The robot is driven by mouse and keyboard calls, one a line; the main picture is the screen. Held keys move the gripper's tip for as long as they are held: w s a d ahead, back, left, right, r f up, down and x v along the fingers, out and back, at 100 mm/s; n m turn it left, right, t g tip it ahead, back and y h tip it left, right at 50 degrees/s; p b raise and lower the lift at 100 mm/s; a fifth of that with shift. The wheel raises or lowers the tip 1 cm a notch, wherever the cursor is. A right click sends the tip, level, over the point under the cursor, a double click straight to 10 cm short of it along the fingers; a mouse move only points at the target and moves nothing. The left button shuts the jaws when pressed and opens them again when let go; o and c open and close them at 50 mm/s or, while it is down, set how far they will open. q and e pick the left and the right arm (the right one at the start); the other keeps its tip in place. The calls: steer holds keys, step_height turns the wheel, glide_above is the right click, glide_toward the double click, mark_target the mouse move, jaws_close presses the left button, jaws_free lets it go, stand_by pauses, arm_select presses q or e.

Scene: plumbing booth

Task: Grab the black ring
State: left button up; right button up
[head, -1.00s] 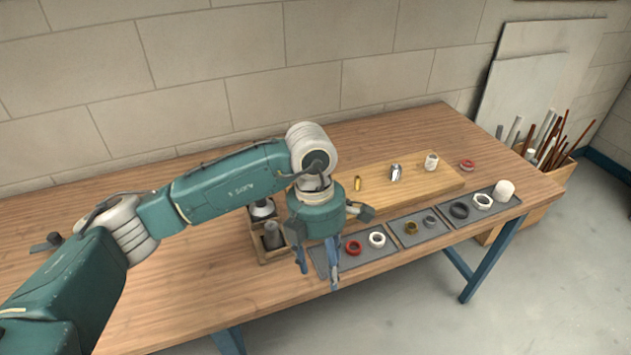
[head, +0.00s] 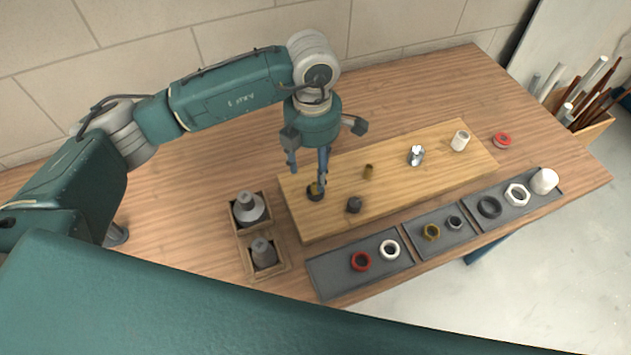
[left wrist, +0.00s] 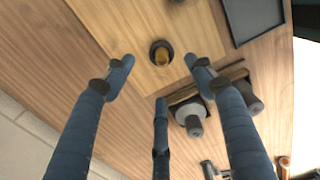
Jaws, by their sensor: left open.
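A black ring (head: 489,207) lies flat in the right grey tray, between a small grey ring and a white hex nut. Another dark ring (head: 315,197) is on the left end of the wooden board, around a brass piece; it also shows in the left wrist view (left wrist: 152,50). My left gripper (head: 307,177) is open and empty, pointing down just above this second ring. In the left wrist view the three fingers (left wrist: 160,78) are spread, with the ring a little beyond them. One finger partly hides it in the head view. My right gripper is not in view.
The wooden board (head: 440,152) also bears a dark cap (head: 354,205), a brass piece (head: 368,172), a chrome fitting (head: 416,156) and a white fitting (head: 460,140). A wooden box (head: 281,267) with grey fittings stands left. Red (head: 361,262) and white (head: 389,250) rings lie in front.

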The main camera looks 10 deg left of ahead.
mark_target(314, 185)
arm_select(q)
step_height(314, 185, down, 2)
steer(key=shift+s, duration=0.15)
steer(key=shift+f+p, duration=0.25)
steer(key=shift+p, duration=0.1)
step_height(314, 185, down, 4)
steer(key=p, duration=0.3)
steer(key=shift+s+d+f, duration=0.1)
steer(key=shift+f, duration=0.55)
steer(key=c, duration=0.8)
steer(key=shift+c, duration=0.4)
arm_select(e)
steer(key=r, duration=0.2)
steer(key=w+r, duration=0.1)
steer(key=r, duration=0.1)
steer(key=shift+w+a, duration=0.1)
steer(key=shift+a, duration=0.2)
